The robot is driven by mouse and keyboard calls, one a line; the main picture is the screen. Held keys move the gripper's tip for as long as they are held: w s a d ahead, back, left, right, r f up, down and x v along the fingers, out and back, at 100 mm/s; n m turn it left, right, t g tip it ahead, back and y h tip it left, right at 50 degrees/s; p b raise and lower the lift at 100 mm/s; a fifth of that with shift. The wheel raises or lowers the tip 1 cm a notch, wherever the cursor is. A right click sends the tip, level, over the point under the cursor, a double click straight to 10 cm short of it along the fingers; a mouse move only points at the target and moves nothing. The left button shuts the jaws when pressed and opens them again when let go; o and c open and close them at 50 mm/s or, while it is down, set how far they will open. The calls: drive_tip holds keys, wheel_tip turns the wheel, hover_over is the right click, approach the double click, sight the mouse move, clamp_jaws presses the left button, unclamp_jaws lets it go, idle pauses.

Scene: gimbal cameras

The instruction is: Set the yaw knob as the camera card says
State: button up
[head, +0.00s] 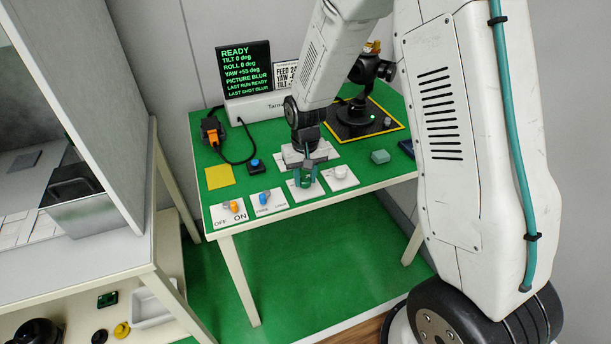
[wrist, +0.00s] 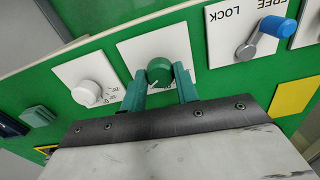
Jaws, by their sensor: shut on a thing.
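My gripper (head: 305,176) is at the front of the green table, its teal fingers lowered over a white dial plate. In the wrist view the fingers (wrist: 160,90) are shut on a round green knob (wrist: 158,71) with a white pointer line. Its label is mostly hidden, so I cannot read whether it is the yaw knob. The black screen (head: 245,68) reads READY, tilt 0, roll 0, yaw +55 deg, picture blur, last shot blur.
A white knob (head: 340,173) sits right of the held one. Left are a blue lever (head: 264,198) marked FREE and LOCK, and an orange OFF/ON switch (head: 233,207). A blue button (head: 255,164), yellow square (head: 219,177) and black gimbal (head: 358,112) stand behind.

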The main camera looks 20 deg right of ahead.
sight(305, 179)
drive_tip(key=o, duration=1)
drive_tip(key=shift+c, duration=0.2)
wheel_tip(305, 179, up, 8)
drive_tip(key=shift+f, duration=0.1)
drive_tip(key=shift+s, duration=0.3)
drive_tip(key=s+d+r, duration=0.1)
drive_tip(key=s+r, duration=0.5)
drive_tip(key=s, duration=0.4)
drive_tip(key=s+d+r+t, duration=0.1)
drive_tip(key=s+r, duration=0.5)
drive_tip(key=s, duration=0.3)
drive_tip(key=s+d+r, duration=0.1)
drive_tip(key=s+r, duration=0.6)
drive_tip(key=s, duration=0.3)
drive_tip(key=shift+s+d+n, duration=0.15)
drive_tip(key=shift+s+n, duration=0.15)
drive_tip(key=shift+n, duration=0.1)
